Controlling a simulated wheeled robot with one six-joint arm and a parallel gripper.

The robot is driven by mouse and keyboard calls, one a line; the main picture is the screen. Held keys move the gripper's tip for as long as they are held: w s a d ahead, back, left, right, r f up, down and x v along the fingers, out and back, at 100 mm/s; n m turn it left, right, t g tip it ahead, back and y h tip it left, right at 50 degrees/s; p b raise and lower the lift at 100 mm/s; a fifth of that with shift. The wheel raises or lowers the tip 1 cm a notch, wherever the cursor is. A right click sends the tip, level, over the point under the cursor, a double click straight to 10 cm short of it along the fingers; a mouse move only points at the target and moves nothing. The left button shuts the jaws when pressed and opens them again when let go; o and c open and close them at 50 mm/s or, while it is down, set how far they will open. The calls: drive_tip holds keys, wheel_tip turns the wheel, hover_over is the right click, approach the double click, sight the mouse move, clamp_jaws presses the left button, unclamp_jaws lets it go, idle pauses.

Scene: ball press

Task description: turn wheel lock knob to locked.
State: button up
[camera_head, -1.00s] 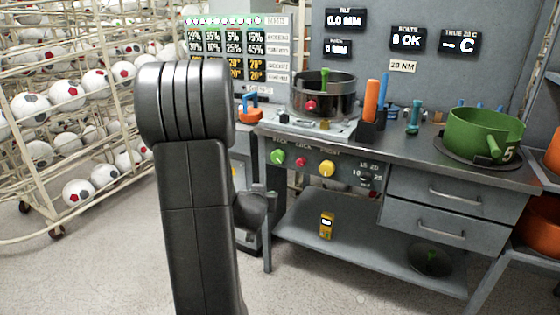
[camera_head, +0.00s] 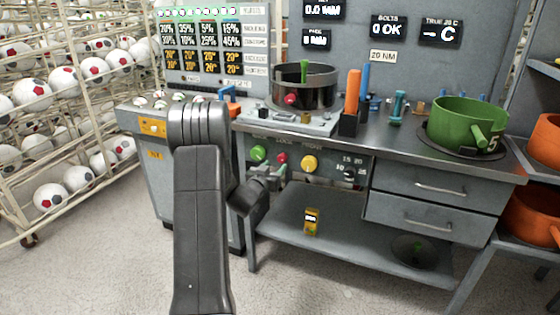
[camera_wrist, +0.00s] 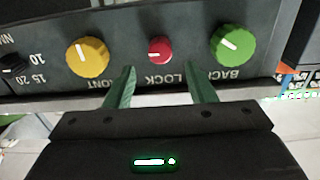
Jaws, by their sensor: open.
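The red lock knob (camera_wrist: 160,50) sits on the grey panel between a yellow knob (camera_wrist: 87,56) and a larger green knob (camera_wrist: 233,44). Its short white mark slants in the wrist view. In the wrist view my gripper (camera_wrist: 163,78) is open, its two green fingers apart and empty, just short of the panel. The red knob lies ahead of the gap between the fingertips. In the head view the red knob (camera_head: 281,158) shows just above my gripper, whose fingers are small and partly hidden there.
The workbench (camera_head: 405,148) carries a dark pot (camera_head: 318,92) and a green pot (camera_head: 468,123). Below the panel is a shelf (camera_head: 340,238) with a yellow device (camera_head: 311,221). A ball rack (camera_head: 62,120) stands at the left. A black dial (camera_head: 349,173) is right of the knobs.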

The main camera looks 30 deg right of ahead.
sight(281, 159)
drive_tip(key=x, duration=0.6)
drive_tip(key=shift+w, duration=0.1)
drive_tip(key=c, duration=1)
